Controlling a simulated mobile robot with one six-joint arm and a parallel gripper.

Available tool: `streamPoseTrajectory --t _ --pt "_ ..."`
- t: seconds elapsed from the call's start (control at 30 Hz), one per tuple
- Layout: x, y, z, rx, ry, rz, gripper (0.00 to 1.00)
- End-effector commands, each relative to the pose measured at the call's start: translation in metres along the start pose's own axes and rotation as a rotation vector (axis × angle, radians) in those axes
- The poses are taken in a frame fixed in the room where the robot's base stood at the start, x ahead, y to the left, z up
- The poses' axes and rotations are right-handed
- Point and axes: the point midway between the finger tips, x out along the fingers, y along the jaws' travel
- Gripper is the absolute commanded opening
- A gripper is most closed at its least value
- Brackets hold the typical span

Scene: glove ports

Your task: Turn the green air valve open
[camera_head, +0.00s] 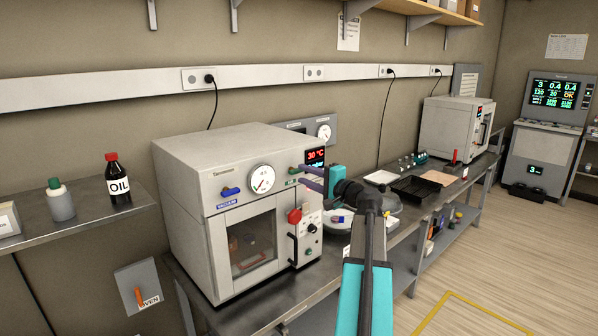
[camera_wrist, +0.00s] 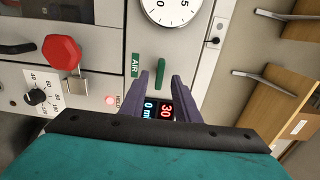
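The green air valve (camera_head: 295,171) is a small lever on the front of the grey vacuum oven (camera_head: 185,190), above its AIR label. In the head view it lies roughly level, partly hidden by my gripper (camera_head: 304,178). In the wrist view the green lever (camera_wrist: 160,73) shows between and just beyond the tips of my two purple fingers. My gripper (camera_wrist: 161,77) is open with nothing between its pads. I cannot tell whether a finger touches the lever.
A blue vacuum lever (camera_head: 230,191) and a round gauge (camera_head: 261,178) are left of the valve. A red knob (camera_head: 295,216) sits below it. The red display (camera_wrist: 165,109) lies behind my fingers. A bench (camera_head: 405,228) with trays extends right.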

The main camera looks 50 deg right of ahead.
Motion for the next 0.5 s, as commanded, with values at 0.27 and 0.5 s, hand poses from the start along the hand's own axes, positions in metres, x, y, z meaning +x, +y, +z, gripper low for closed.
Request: streamPoseTrajectory --t 0.27,0.5 --pt "0.027 -0.001 -0.001 0.000 0.000 0.000 0.29" --pt "0.030 0.000 -0.001 0.000 0.002 -0.001 0.29"
